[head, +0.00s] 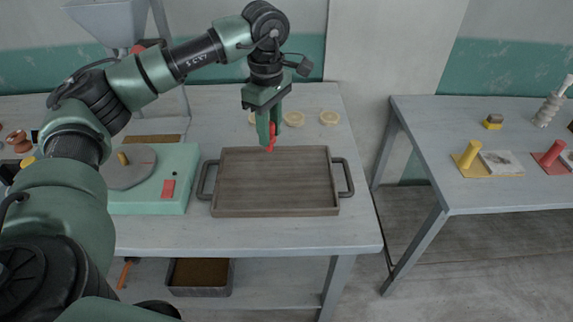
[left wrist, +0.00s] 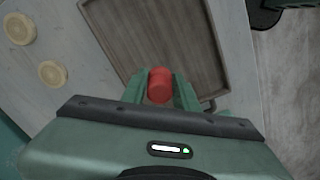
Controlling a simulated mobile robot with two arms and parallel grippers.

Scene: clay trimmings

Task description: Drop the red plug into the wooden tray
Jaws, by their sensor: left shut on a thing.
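The red plug (head: 271,137) is held upright between the fingers of my left gripper (head: 269,128) in the head view. In the left wrist view the red plug (left wrist: 160,86) sits between the two green fingertips of the left gripper (left wrist: 160,92). The wooden tray (head: 275,211) lies flat on the grey table, with a dark handle at each side, and it looks empty. The plug shows over the tray's back edge in the head view; its exact height is hard to tell. The tray (left wrist: 200,45) also shows beyond the fingers in the left wrist view. My right gripper is not in view.
A green pottery wheel (head: 180,195) stands close to the tray's left. Several pale round discs (head: 329,118) lie behind the tray. A second table (head: 480,205) at the right, across a floor gap, holds yellow and red pieces. A dark bin (head: 200,291) sits on the lower shelf.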

